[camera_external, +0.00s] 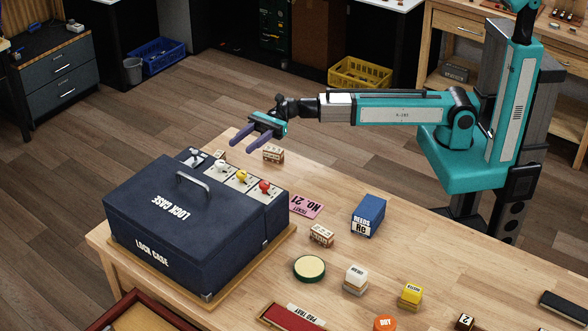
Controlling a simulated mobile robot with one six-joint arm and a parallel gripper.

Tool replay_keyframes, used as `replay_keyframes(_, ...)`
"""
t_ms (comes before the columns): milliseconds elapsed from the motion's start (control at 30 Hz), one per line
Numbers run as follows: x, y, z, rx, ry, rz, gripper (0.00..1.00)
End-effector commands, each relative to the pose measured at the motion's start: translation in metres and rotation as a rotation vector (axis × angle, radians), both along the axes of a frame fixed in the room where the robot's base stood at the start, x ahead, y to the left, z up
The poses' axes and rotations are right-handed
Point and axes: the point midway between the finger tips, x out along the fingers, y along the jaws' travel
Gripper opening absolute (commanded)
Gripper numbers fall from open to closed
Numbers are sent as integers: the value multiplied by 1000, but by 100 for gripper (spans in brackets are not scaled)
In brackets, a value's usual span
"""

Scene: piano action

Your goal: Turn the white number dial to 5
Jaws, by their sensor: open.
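A dark blue lock case (150,215) sits on a wooden board on the table. A strip along its upper right side carries a white dial (219,166), a yellow dial (242,176) and a red dial (265,187), each on a pale plate. The number that the white dial points at is too small to read. My gripper (240,147) is open and empty, its two purple fingers apart. It hangs above the table's far end, up and to the right of the white dial in the picture, apart from it.
A metal handle (194,186) stands up from the case lid. A small lettered block (273,154) lies beyond the dials. A pink ticket (307,205), a blue reeds box (369,214) and a green disc (309,268) lie right of the case.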

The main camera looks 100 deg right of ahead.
Motion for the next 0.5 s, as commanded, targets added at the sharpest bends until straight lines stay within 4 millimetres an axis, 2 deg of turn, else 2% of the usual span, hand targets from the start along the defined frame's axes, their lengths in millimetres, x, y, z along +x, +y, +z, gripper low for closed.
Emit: replay_keyframes(500, 48, 48, 1, 0, 0, 0, 43)
